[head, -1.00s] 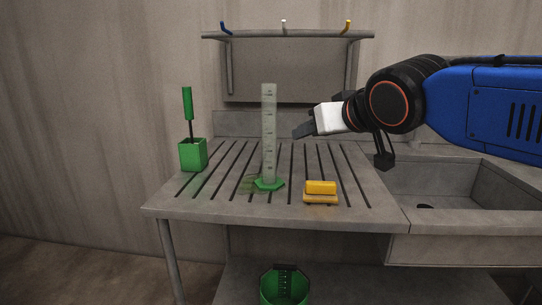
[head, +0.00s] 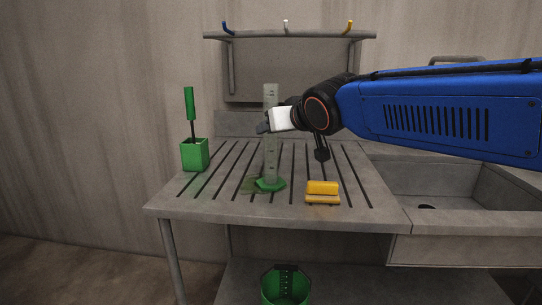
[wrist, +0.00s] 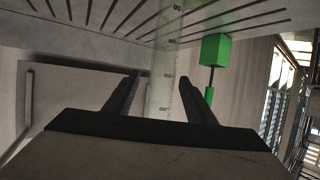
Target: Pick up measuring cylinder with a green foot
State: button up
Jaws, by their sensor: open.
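The measuring cylinder (head: 270,158) stands upright on the slatted drainboard (head: 218,205), a clear graduated tube on a green foot (head: 270,185). My gripper (head: 264,127) is at the upper half of the tube, level with it, and hides a short stretch of it. The green foot is not visible in the wrist view.
A green holder (head: 195,155) with a green-handled brush (head: 190,105) stands left of the cylinder. A yellow object (head: 322,192) lies to the right. A sink (head: 440,185) is further right. A hook shelf (head: 290,36) is behind. A green bin (head: 285,287) is below.

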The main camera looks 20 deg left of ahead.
jog(key=x, duration=0.6)
jog(key=shift+a, duration=0.25)
jog(key=shift+c, duration=0.3)
grip_shut()
